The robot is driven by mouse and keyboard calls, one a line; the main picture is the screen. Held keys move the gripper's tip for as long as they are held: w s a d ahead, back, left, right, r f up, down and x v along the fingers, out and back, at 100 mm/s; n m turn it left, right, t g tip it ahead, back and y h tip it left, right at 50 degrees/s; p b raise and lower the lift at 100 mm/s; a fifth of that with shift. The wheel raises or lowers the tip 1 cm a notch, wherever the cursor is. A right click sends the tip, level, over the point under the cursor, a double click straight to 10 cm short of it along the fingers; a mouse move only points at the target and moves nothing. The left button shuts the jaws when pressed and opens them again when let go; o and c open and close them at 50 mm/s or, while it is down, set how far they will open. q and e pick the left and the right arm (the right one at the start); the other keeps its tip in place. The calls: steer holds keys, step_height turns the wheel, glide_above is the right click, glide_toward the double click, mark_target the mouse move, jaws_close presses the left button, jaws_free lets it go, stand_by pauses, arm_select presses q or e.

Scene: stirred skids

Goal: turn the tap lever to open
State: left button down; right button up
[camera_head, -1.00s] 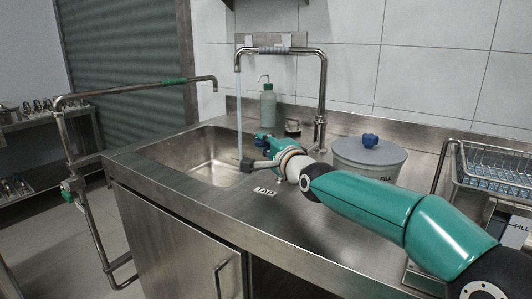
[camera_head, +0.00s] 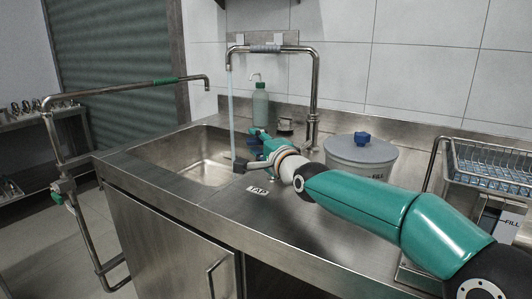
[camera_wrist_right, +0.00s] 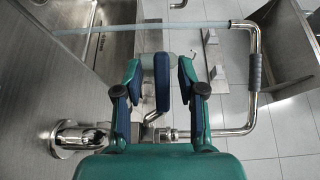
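The tap (camera_head: 314,90) stands behind the sink, its spout pipe arching left. A pale stream of water (camera_head: 231,105) falls from the spout into the sink basin (camera_head: 190,160). The stream also shows in the right wrist view (camera_wrist_right: 150,28). My right gripper (camera_head: 259,140) is low beside the tap's base. In the right wrist view the blue tap lever (camera_wrist_right: 162,82) stands between the two fingers of my right gripper (camera_wrist_right: 161,80), with narrow gaps on both sides. The fingers are open around it. In the head view the lever is largely hidden by the gripper. My left gripper is not in view.
A green bottle (camera_head: 260,104) stands behind the basin. A lidded grey bucket (camera_head: 360,160) is right of the tap, close to my right arm. A wire basket (camera_head: 492,163) is at the right. A "TAP" label (camera_head: 257,190) lies on the counter. A pipe (camera_head: 130,91) spans the left.

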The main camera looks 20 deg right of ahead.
steer(key=s, duration=0.3)
steer(key=s+d, duration=0.1)
steer(key=s, duration=0.7)
steer(key=shift+s+d+f, duration=0.1)
steer(key=shift+s+d, duration=0.1)
